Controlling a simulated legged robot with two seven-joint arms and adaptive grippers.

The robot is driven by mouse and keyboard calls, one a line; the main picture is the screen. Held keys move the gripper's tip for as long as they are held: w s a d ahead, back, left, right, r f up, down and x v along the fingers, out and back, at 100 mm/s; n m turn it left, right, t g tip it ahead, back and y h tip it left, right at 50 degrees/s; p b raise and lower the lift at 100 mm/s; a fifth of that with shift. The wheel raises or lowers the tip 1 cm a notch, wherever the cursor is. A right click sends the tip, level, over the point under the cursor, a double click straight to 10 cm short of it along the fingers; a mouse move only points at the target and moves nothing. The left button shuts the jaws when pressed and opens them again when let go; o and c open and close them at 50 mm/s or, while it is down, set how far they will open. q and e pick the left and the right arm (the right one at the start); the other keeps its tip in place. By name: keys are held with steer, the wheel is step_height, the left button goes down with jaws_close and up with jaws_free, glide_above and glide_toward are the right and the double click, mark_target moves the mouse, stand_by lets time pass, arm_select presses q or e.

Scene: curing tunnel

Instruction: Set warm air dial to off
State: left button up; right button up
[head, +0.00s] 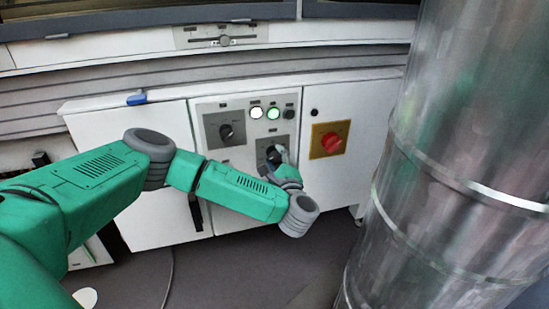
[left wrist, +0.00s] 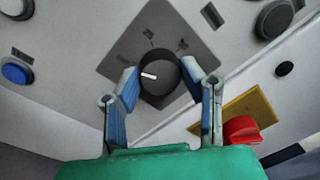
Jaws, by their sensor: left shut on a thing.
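A black round dial (left wrist: 158,84) with a white pointer line sits on a dark grey square plate (left wrist: 121,66) in the left wrist view. My right gripper is not in view.
A second black dial (head: 227,131) is up and left on the panel. A lit white button (head: 256,113), a lit green button (head: 273,113) and a dark one are above. A red rotary switch (head: 331,142) on yellow is right. A large metal duct (head: 450,150) fills the right side.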

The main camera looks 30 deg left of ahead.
arm_select(q)
steer(key=shift+a+r+n, duration=0.15)
steer(key=shift+n, duration=0.55)
steer(key=o, duration=1.1)
steer(key=shift+o, duration=0.2)
steer(key=shift+s+d, duration=0.25)
steer(key=shift+d, duration=0.15)
steer(key=v, duration=1.1)
steer(key=shift+s, duration=0.1)
